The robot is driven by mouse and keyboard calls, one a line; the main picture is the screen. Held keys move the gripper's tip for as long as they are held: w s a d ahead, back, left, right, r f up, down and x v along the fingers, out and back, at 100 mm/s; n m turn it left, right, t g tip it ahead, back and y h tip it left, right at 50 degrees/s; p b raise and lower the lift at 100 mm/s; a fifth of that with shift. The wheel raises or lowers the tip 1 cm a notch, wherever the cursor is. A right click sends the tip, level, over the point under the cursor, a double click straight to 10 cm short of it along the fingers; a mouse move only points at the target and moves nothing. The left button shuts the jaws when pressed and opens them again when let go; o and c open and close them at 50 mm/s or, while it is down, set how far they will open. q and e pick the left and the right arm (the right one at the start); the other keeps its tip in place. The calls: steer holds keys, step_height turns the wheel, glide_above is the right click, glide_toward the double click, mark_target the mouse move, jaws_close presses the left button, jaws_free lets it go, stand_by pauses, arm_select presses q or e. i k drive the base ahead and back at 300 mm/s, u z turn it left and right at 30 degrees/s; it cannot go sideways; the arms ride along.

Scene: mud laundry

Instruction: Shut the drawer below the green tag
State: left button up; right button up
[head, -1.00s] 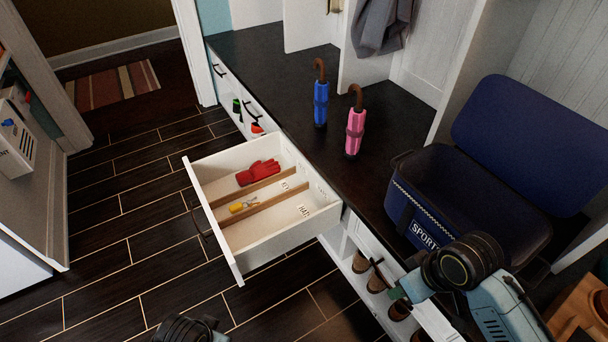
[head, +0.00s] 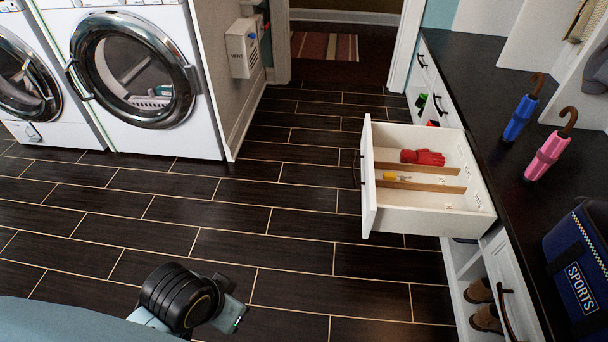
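A white drawer (head: 369,190) stands pulled out from the bench front at the right in the head view, its front panel facing left over the floor. Inside it lie a red glove (head: 422,157) and a small yellow item (head: 394,177) between wooden dividers. A small green item, perhaps the green tag (head: 421,103), shows on the bench front just beyond the drawer, with a red one (head: 432,123) close by. My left gripper (head: 233,316) is low in front, left of the drawer and well apart from it; its fingers are not clear. My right gripper is out of view.
Dark plank floor (head: 300,240) is clear between my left arm and the drawer. White washing machines (head: 130,70) stand at the back left. A blue umbrella (head: 519,118), a pink umbrella (head: 549,156) and a blue SPORTS bag (head: 575,265) are on the dark benchtop.

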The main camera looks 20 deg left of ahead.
mark_target(453, 200)
steer(key=u, duration=0.65)
steer(key=i, duration=1)
steer(key=z, duration=1.7)
steer(key=k, duration=0.5)
steer(key=u, duration=0.35)
steer(key=i, duration=0.4)
